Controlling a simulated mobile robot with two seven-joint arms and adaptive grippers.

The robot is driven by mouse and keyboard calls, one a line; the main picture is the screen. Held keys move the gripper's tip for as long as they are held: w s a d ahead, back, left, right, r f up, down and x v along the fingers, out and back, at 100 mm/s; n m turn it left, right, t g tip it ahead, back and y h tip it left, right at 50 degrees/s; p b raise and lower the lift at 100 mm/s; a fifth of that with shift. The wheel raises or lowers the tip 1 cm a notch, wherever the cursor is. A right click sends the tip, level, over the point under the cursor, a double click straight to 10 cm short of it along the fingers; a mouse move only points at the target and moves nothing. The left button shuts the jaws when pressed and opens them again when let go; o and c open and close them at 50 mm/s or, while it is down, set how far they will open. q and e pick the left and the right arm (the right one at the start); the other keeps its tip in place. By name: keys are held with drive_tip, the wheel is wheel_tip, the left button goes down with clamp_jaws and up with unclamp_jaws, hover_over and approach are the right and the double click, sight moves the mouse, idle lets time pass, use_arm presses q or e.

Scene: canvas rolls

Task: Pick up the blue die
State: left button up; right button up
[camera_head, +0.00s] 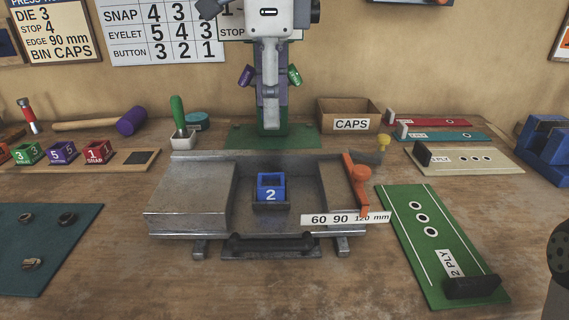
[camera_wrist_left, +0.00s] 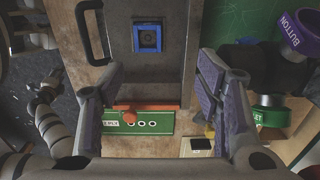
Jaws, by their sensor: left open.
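The blue die (camera_head: 271,187), marked 2, sits upright in a dark holder in the middle of the grey metal fixture (camera_head: 190,195). In the left wrist view the blue die (camera_wrist_left: 148,38) shows from above, with a dark round recess in its top. My left gripper (camera_head: 270,127) hangs pointing down, beyond and above the die in the head view, and nothing is between its fingers. In the wrist view the left gripper (camera_wrist_left: 150,75) is open, its padded fingers wide apart, with the die lying between their lines near the top.
A press with a purple and a green head stands behind my left gripper. An orange stop (camera_head: 356,185) and a ruler strip (camera_head: 346,219) are on the fixture's right. A green 2 PLY board (camera_head: 425,240) lies right. Other dies stand on a wooden rack (camera_head: 125,160) at left.

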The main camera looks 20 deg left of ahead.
sight(271, 185)
use_arm(q)
drive_tip(key=s+f, duration=0.2)
drive_tip(key=f, duration=0.1)
drive_tip(key=shift+f, duration=0.2)
wheel_tip(271, 185, down, 7)
drive_tip(key=shift+s+r+p, duration=0.1)
drive_tip(key=shift+s+p, duration=0.05)
drive_tip(key=shift+p, duration=0.25)
drive_tip(key=shift+f, duration=0.55)
clamp_jaws()
